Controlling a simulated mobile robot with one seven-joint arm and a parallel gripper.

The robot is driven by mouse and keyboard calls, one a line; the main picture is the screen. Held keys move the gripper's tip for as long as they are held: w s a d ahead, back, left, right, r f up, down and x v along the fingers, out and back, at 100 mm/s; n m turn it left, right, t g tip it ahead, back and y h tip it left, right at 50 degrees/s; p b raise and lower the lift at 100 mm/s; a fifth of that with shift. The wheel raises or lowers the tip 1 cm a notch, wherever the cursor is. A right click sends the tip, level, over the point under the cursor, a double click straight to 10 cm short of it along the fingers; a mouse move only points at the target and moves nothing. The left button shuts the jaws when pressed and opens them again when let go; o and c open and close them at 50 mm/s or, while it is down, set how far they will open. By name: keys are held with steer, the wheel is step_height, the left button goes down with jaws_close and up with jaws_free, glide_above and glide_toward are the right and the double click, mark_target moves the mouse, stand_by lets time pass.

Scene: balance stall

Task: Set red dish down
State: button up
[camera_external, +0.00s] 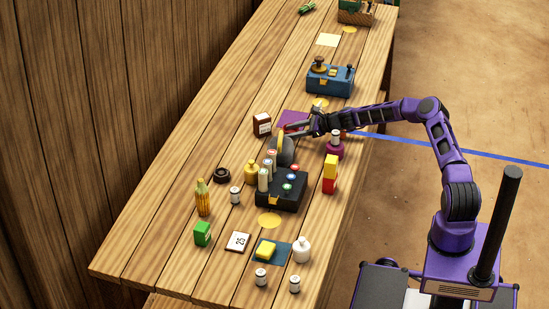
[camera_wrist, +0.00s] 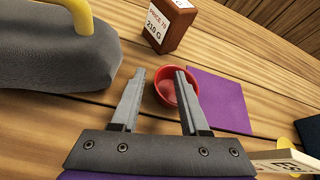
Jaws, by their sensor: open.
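The red dish (camera_wrist: 166,92) shows in the wrist view, round and upright, beside the left edge of a purple mat (camera_wrist: 222,103). Whether its base touches the mat or is fully on the wood I cannot tell. My gripper (camera_wrist: 160,75) is open, and its right finger covers part of the dish's right side. I cannot tell whether the finger touches it. In the external view my gripper (camera_external: 289,130) is low over the table by the purple mat (camera_external: 293,117), and the dish is hard to make out there.
A grey weight with a yellow handle (camera_wrist: 55,60) stands close left of my gripper. A brown labelled box (camera_wrist: 170,25) stands beyond the dish. A black box with coloured buttons (camera_external: 281,193) and a blue device (camera_external: 330,82) occupy the table. Bare wood lies along its left side.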

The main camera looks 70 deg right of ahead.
steer(key=v, duration=0.5)
steer(key=shift+s+r, duration=0.1)
steer(key=shift+r, duration=0.45)
steer(key=shift+r+p, duration=0.5)
steer(key=shift+r, duration=2.45)
